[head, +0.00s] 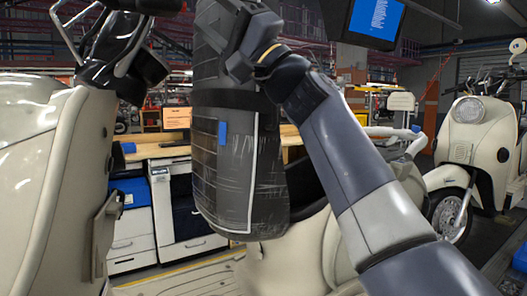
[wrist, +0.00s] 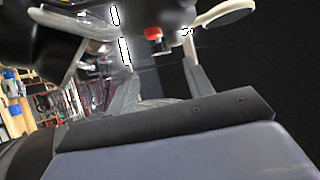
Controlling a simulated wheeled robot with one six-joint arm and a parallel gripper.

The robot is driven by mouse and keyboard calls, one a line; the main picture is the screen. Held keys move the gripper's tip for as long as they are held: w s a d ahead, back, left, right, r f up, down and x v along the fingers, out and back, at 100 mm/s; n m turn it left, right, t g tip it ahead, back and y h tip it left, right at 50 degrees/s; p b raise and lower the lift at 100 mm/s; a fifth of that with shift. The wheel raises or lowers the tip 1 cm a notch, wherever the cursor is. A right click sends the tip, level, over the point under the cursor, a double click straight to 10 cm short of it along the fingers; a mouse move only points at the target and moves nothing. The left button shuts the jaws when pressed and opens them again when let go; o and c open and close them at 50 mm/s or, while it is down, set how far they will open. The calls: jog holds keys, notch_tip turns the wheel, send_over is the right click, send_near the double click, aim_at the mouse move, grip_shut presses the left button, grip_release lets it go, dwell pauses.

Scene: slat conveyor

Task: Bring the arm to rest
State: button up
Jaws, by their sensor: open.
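My arm (head: 345,155) rises from the lower right of the head view and bends at the top middle, in front of a tall dark grey ribbed body with a blue patch (head: 222,133). Its fingers cannot be made out there. In the wrist view my gripper (wrist: 160,78) shows two grey fingers standing apart with nothing held between them. Beyond them are a dark handlebar part with a red button (wrist: 153,33) and a round pale mirror (wrist: 225,12). I cannot tell how far the fingers are from these parts.
A cream scooter (head: 60,170) stands close at the left, its dark handlebar (head: 115,50) reaching up. Another cream scooter (head: 470,130) stands at the right. Behind are a workbench with white drawers (head: 130,225) and a hanging screen (head: 375,18). Cream bodywork lies under the arm.

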jog(key=w+a+r+m+t+h+p, duration=0.1)
jog(key=a+r+m+t+h+p, duration=0.1)
jog(key=p, duration=0.9)
notch_tip(320, 180, up, 4)
jog(key=a+m, duration=0.1)
jog(key=a, duration=0.1)
jog(key=shift+a+f+h+p, duration=0.15)
jog(key=shift+a+h+p, duration=0.25)
jog(key=m+h+p, duration=0.2)
jog(key=p, duration=0.5)
jog(key=shift+p, duration=0.3)
jog(key=m+h+p, duration=0.1)
jog(key=p, duration=0.4)
jog(key=m+h+p, duration=0.1)
jog(key=p, duration=0.4)
jog(key=shift+d+r+h, duration=0.1)
jog(key=shift+r+h, duration=0.25)
jog(key=shift+h, duration=0.05)
jog(key=b+v, duration=0.2)
jog(key=v, duration=0.4)
jog(key=shift+f, duration=0.25)
